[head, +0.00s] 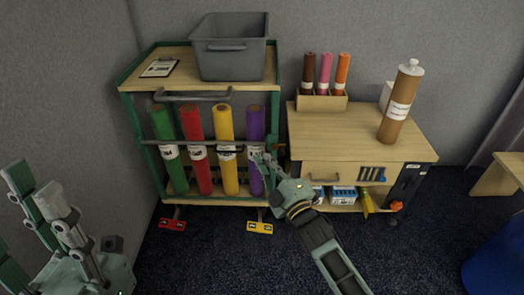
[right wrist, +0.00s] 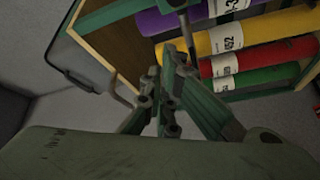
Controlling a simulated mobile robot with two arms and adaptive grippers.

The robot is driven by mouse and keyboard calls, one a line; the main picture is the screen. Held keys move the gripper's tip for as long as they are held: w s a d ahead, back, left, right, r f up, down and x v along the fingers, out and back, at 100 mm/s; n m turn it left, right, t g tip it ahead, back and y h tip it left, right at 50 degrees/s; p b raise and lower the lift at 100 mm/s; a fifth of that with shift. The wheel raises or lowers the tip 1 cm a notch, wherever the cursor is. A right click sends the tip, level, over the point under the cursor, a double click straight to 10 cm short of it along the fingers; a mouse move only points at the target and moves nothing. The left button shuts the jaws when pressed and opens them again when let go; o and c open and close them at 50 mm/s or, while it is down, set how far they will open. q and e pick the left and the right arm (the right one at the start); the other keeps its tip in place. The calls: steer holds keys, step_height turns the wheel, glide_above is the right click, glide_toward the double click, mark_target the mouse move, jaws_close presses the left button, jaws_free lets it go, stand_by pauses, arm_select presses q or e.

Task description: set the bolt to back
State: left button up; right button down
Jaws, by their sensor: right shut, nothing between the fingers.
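Several rolled bolts stand upright in the green-framed rack cart: green (head: 167,135), red (head: 197,130), yellow (head: 226,130) and purple (head: 256,128), each with a white label. The frames do not tell which one the task means. My right gripper (head: 260,158) is shut and empty in front of the purple bolt; whether it touches it I cannot tell. In the right wrist view its closed fingers (right wrist: 178,55) are near the purple bolt (right wrist: 200,14), with the yellow bolt (right wrist: 262,31) beyond. My left gripper (head: 33,183) is at the lower left; its opening is unclear.
A grey bin (head: 230,62) and a clipboard (head: 160,68) sit on the cart top. A rail crosses the bolts. To the right, a wooden cabinet (head: 310,135) holds a tall brown tube (head: 393,122) and a box of small rolls (head: 322,103). Open carpet lies in front.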

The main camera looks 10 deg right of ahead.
steer(key=r+p+v, duration=0.1)
steer(key=v, duration=0.5)
steer(key=shift+f+p, duration=0.3)
steer(key=shift+f, duration=0.15)
